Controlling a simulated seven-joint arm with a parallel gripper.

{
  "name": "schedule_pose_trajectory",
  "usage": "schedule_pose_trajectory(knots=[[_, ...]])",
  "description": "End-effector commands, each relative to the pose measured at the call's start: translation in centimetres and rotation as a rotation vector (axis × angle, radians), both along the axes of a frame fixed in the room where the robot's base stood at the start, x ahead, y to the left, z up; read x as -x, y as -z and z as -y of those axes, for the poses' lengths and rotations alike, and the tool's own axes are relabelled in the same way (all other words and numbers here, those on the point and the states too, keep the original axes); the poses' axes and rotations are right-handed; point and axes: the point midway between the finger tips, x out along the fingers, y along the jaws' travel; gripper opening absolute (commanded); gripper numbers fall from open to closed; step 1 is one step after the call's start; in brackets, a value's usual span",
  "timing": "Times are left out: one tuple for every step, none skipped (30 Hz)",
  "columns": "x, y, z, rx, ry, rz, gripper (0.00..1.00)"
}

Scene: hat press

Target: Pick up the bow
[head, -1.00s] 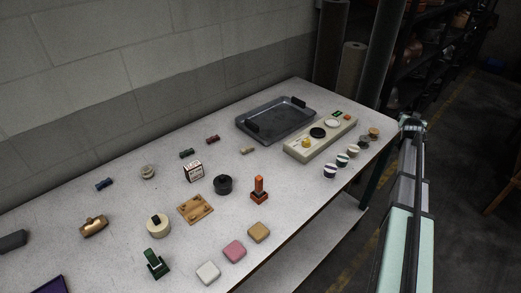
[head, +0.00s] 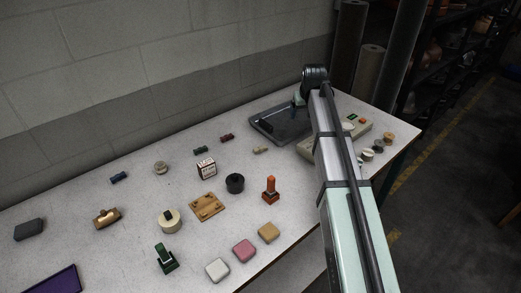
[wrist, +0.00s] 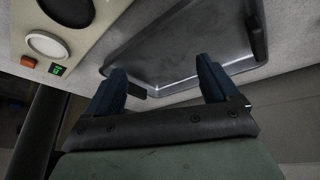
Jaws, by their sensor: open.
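Several small bow-shaped pieces lie on the table in the head view: a blue one (head: 119,177) at the left, a dark green one (head: 200,151), a dark red one (head: 227,138) and a beige one (head: 260,149) nearer the tray. I cannot tell which is the bow meant. My gripper (wrist: 163,82) is open and empty in the wrist view, its two blue fingers apart over the metal tray (wrist: 180,62). In the head view my arm's far end is at the tray, right of all the bows, and the fingers are hard to make out. No bow shows in the wrist view.
The grey tray (head: 268,133) stands at the back. A beige control panel (wrist: 75,45) with a white knob lies beside it, partly behind my arm. A small box (head: 206,168), a black round piece (head: 235,183), a wooden board (head: 207,207) and an orange-handled stamp (head: 271,189) stand mid-table. The wall runs behind.

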Motion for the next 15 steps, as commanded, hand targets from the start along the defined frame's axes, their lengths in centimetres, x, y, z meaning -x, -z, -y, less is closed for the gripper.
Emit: schedule_pose_trajectory(knots=[[1.5,-0.7,-2.9,0.002,-0.057,-0.042,0.87],[2.3,-1.0,-4.3,0.004,-0.087,-0.067,0.87],[3.5,-1.4,-6.1,0.008,-0.127,-0.099,0.87],[4.3,-1.7,-7.2,0.010,-0.155,-0.122,0.87],[5.1,-2.0,-8.3,0.013,-0.182,-0.144,0.87],[6.1,-2.3,-9.6,0.015,-0.215,-0.171,0.87],[6.8,-2.6,-10.5,0.017,-0.238,-0.190,0.87],[7.5,-2.8,-11.2,0.019,-0.257,-0.207,0.87],[8.2,-3.0,-12.2,0.022,-0.282,-0.226,0.87],[8.7,-3.2,-12.7,0.024,-0.297,-0.238,0.87],[9.1,-3.4,-13.1,0.025,-0.310,-0.248,0.87],[9.6,-3.5,-13.6,0.027,-0.325,-0.259,0.87],[9.9,-3.6,-13.9,0.028,-0.333,-0.266,0.87],[10.1,-3.6,-14.1,0.028,-0.339,-0.272,0.87],[10.3,-3.6,-14.3,0.029,-0.346,-0.277,0.87]])
